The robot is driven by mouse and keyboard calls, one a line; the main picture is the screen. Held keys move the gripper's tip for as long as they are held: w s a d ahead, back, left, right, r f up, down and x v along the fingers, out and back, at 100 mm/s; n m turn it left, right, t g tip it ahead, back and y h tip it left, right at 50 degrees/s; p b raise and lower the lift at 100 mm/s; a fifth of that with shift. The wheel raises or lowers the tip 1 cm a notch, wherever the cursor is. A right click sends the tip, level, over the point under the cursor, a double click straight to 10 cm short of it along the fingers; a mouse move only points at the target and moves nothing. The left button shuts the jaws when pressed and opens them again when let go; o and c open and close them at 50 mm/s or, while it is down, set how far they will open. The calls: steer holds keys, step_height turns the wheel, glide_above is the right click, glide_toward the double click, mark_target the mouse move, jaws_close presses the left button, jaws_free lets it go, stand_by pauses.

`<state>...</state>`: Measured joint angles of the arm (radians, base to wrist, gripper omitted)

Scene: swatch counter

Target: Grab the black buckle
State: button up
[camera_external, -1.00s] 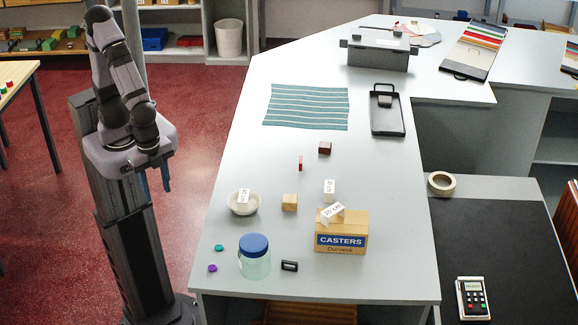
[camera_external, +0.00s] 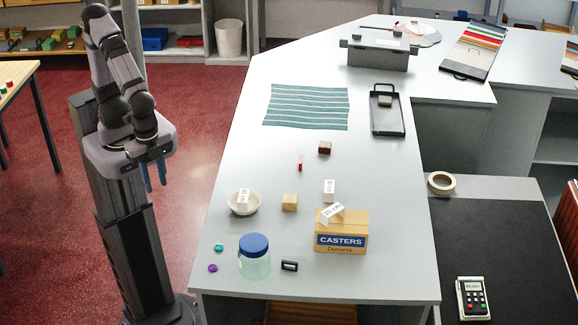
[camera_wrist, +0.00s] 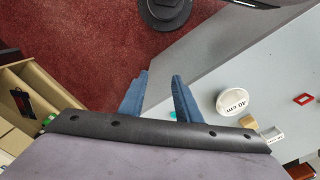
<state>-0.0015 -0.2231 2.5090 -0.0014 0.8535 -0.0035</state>
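The black buckle (camera_external: 289,266) is a small dark rectangle with a pale centre. It lies flat on the counter near its front edge, just right of the blue-lidded glass jar (camera_external: 254,258). I cannot make it out in the wrist view. My gripper (camera_external: 155,177) hangs off the counter's left side, over the red floor, well away from the buckle. In the wrist view my gripper (camera_wrist: 160,82) shows two blue fingers spread apart with nothing between them.
A CASTERS carton (camera_external: 341,233) stands right of the buckle. A teal button (camera_external: 219,247) and a purple button (camera_external: 212,268) lie left of the jar. A white bowl (camera_external: 244,209) holding a labelled block and a wooden block (camera_external: 289,202) stand behind.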

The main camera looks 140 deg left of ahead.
steer(key=r, duration=0.2)
steer(key=n+t+y+b, duration=0.35)
steer(key=n+b, duration=0.35)
steer(key=b, duration=0.3)
glide_above(290, 262)
steer(key=s+d, duration=0.2)
steer(key=s, duration=0.1)
step_height(290, 262, down, 9)
steer(key=shift+h, duration=0.35)
steer(key=shift+p+x, duration=2.2)
steer(key=shift+x, duration=1.5)
steer(key=shift+w+d, duration=0.1)
jaws_close()
